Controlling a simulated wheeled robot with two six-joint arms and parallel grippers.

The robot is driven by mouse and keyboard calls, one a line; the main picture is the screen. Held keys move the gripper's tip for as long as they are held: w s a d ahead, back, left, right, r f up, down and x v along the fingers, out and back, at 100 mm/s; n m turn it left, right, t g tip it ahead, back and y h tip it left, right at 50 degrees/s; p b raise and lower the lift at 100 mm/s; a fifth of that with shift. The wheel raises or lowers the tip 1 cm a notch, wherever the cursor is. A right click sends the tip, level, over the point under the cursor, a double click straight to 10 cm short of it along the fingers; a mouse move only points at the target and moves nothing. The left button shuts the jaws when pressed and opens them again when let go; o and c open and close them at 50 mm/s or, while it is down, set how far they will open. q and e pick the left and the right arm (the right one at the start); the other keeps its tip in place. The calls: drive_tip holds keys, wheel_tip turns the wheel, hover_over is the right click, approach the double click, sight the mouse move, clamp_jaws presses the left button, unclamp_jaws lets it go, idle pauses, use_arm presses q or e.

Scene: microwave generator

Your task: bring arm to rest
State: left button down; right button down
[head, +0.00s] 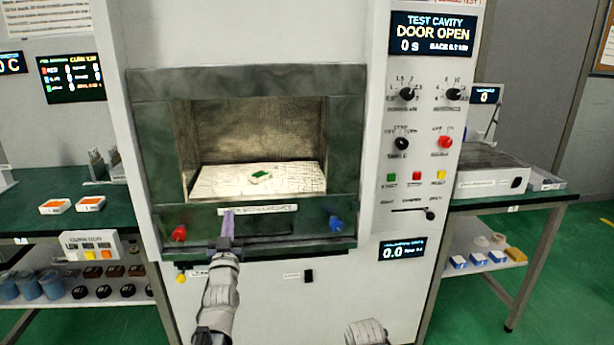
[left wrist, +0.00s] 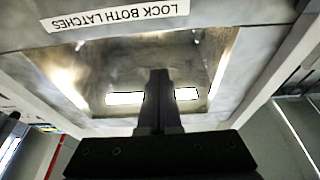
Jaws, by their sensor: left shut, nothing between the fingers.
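My left gripper (head: 228,226) is shut and empty, pointing up in front of the lower frame of the microwave test cavity. It is just left of the centre, over the left end of the white label strip (head: 259,209); I cannot tell whether it touches. In the left wrist view the closed fingers (left wrist: 158,78) stand before a metal surface, with the label "LOCK BOTH LATCHES" (left wrist: 115,15) upside down above them. A rounded pale part of my right arm shows at the bottom of the head view; its gripper fingers are out of view.
The cavity is open, with a small green item (head: 260,176) on its pale floor (head: 220,181). A red knob (head: 180,233) and a blue knob (head: 335,223) flank the label. The control panel (head: 425,130) reads "DOOR OPEN". Green-topped benches stand left (head: 60,222) and right (head: 520,198).

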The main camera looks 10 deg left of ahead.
use_arm(q)
drive_tip(key=s+d+f+m+g+h+p, duration=0.2)
drive_tip(key=d+f+g+h+p, duration=0.15)
drive_tip(key=d+g+p, duration=0.45)
drive_tip(key=s+d+f+m+g+h+p, duration=0.3)
drive_tip(key=d+f+p, duration=0.2)
drive_tip(key=d, duration=0.7)
drive_tip(key=s+d+m+g+y+p, duration=0.1)
drive_tip(key=s+g+p, duration=0.3)
drive_tip(key=s, duration=0.6)
drive_tip(key=s+d+r+g+y+p, duration=0.1)
drive_tip(key=s+d+g+p, duration=0.2)
drive_tip(key=s+g, duration=0.3)
drive_tip(key=s+d, duration=0.1)
drive_tip(key=s, duration=0.3)
drive_tip(key=shift+s+d+m+p, duration=0.2)
drive_tip(key=shift+d+m+p, duration=0.15)
drive_tip(key=shift+m+p, duration=0.05)
drive_tip(key=c, duration=1.5)
unclamp_jaws()
drive_tip(key=shift+r, duration=0.1)
